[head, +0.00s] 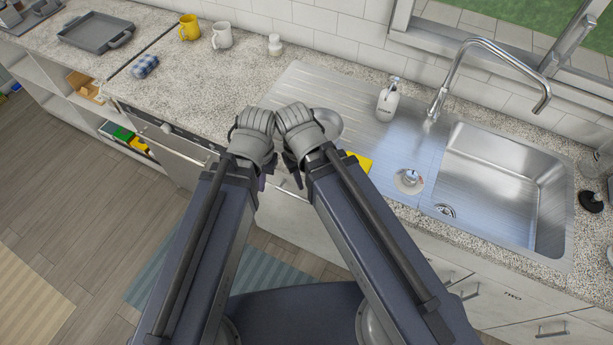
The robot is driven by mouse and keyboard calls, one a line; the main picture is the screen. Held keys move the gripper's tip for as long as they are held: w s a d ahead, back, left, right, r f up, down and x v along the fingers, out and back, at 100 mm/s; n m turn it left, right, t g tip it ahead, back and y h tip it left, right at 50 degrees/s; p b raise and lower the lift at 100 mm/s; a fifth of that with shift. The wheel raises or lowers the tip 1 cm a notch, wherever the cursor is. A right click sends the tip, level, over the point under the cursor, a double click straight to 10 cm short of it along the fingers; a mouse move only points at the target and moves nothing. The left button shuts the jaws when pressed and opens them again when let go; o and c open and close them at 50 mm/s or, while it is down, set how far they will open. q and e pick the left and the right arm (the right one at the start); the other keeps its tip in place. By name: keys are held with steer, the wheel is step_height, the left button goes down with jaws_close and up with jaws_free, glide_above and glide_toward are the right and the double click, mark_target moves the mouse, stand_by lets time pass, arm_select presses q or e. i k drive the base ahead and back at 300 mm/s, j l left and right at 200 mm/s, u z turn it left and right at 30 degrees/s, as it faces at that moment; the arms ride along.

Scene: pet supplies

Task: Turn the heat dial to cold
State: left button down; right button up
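A small pale round knob (166,128) shows on the dark control strip of an appliance front (160,145) under the counter, at the left. It may be the heat dial; its markings are too small to read. My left gripper (254,122) is over the counter's front edge, right of the knob and apart from it. My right gripper (297,122) is close beside the left one, by the drainboard. The fingers of both are not clear from above, so I cannot tell whether they are open or shut. No object shows in either gripper.
A sink (505,185) with a tall tap (490,55), a soap bottle (388,100) and a yellow cloth (361,161) are to the right. A yellow mug (189,28), a white mug (222,36) and a checked blue item (145,66) stand on the left counter.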

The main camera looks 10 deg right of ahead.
mark_target(411, 178)
steer(key=z, duration=1.35)
steer(key=l+z, duration=0.3)
steer(key=i, duration=0.05)
